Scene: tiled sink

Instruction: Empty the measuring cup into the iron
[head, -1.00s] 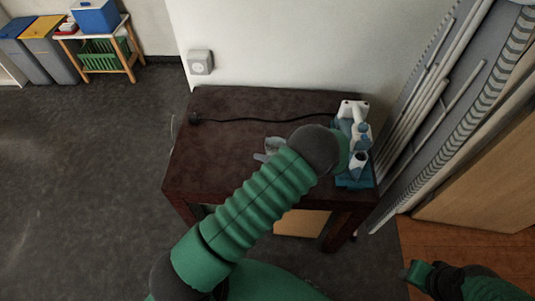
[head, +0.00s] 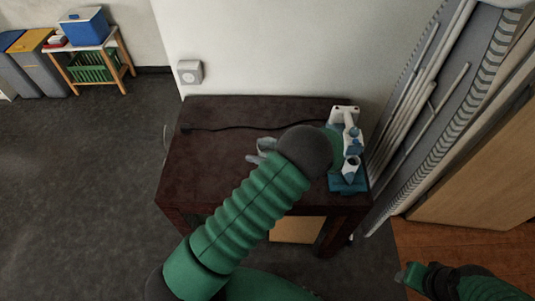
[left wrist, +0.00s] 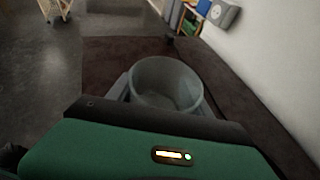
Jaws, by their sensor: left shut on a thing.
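The measuring cup (left wrist: 167,88), a clear, greyish round vessel, sits between the fingers of my left gripper (left wrist: 168,105) in the left wrist view. I look into its open mouth; whether it holds anything is unclear. In the head view the cup (head: 264,150) shows as a pale shape left of my dark wrist, which hides most of the left hand. The iron (head: 350,168), white and blue, stands at the table's right end, right of the left hand and apart from the cup. My right gripper (head: 405,277) is low at the right; its fingers are unclear.
A wall socket (head: 190,72) is above. Grey panels and pipes (head: 425,100) stand close at the right. Bins and a shelf (head: 90,62) are far left.

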